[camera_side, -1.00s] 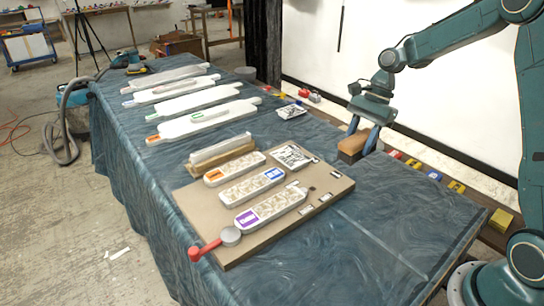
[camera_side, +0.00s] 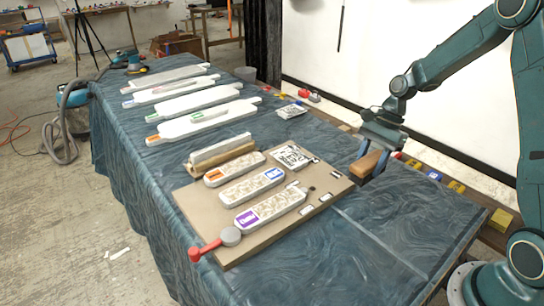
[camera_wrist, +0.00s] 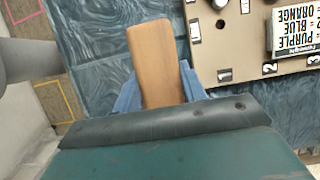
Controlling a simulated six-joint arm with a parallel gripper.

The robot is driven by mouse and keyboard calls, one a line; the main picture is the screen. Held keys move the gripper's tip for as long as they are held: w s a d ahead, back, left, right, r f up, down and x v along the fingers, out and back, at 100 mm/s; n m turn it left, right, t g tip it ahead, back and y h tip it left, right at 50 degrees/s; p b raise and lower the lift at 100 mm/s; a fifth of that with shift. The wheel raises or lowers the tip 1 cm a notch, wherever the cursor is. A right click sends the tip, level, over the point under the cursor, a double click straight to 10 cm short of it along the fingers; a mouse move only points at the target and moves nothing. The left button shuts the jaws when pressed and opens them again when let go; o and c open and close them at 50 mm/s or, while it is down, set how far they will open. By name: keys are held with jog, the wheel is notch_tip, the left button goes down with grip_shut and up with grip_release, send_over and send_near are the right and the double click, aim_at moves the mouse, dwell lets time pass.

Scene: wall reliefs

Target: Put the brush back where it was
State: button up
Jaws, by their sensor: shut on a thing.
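The brush shows as a tan wooden block (camera_side: 365,164) in the side view, and its flat wooden face also shows in the wrist view (camera_wrist: 155,55). My gripper (camera_side: 376,160) has its blue fingers shut on the brush, one finger on each side. The brush is by the right edge of the brown board, over or on the blue cloth; I cannot tell whether it touches the cloth. Its bristles are not visible.
Long white pieces (camera_side: 206,119) lie farther back. Coloured blocks (camera_side: 434,176) line the wall side. The cloth in front is clear.

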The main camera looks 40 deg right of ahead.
notch_tip(320, 180, down, 9)
jog(key=shift+f, duration=0.1)
dwell(0.3)
jog(key=shift+f, duration=1.85)
jog(key=shift+f, duration=0.1)
jog(key=o, duration=0.9)
jog(key=v, duration=1.2)
